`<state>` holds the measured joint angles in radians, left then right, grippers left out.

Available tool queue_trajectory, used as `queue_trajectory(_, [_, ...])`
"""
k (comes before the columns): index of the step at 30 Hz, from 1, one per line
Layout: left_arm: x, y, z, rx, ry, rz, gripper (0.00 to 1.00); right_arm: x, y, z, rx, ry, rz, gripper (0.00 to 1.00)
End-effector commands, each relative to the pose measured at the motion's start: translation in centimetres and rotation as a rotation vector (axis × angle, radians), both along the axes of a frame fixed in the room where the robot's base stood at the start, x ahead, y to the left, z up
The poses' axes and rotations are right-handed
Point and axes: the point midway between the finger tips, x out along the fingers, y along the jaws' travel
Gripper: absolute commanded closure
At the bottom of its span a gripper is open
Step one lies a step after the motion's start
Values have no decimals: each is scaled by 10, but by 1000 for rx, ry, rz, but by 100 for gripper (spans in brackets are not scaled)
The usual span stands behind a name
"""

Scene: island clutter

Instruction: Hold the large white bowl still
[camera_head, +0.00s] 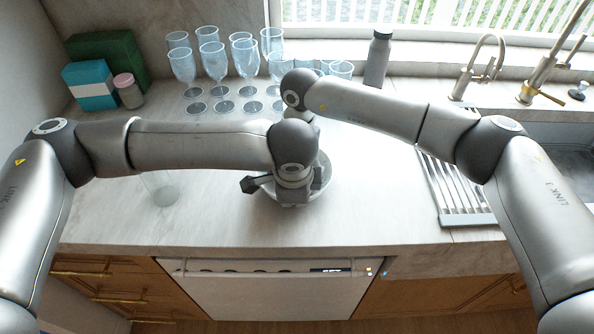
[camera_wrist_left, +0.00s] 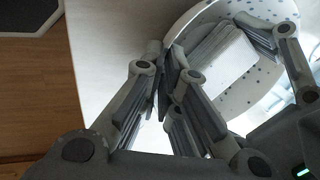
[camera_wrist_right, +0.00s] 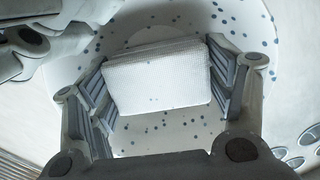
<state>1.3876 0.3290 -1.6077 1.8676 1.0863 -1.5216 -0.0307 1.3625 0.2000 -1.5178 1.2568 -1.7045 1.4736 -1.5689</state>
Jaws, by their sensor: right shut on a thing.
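The large white bowl (camera_head: 322,178) with blue specks stands on the counter, partly hidden under my left wrist. It also shows in the right wrist view (camera_wrist_right: 255,35). My left gripper (camera_wrist_left: 168,75) is at the bowl's rim, its fingers close together, with the rim seemingly between them. Whether they clamp it is unclear. My right gripper (camera_wrist_right: 158,75) reaches into the bowl and is shut on a white textured block (camera_wrist_right: 155,78), like a sponge or folded cloth. In the head view the right gripper is hidden behind my left arm.
Several stemmed glasses (camera_head: 212,60) stand at the back. A clear tumbler (camera_head: 160,188) stands left of the bowl, under my left arm. A grey bottle (camera_head: 377,60) is behind, and a drying rack (camera_head: 455,190) and taps are at right. The front counter is clear.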

Motion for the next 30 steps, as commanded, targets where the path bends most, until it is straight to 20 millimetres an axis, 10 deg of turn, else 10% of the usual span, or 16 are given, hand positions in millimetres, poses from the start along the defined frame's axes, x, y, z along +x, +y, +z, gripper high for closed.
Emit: queue_trajectory(30, [1, 1, 0, 2, -2, 1, 100, -2, -11, -2, -3, 5, 3, 44])
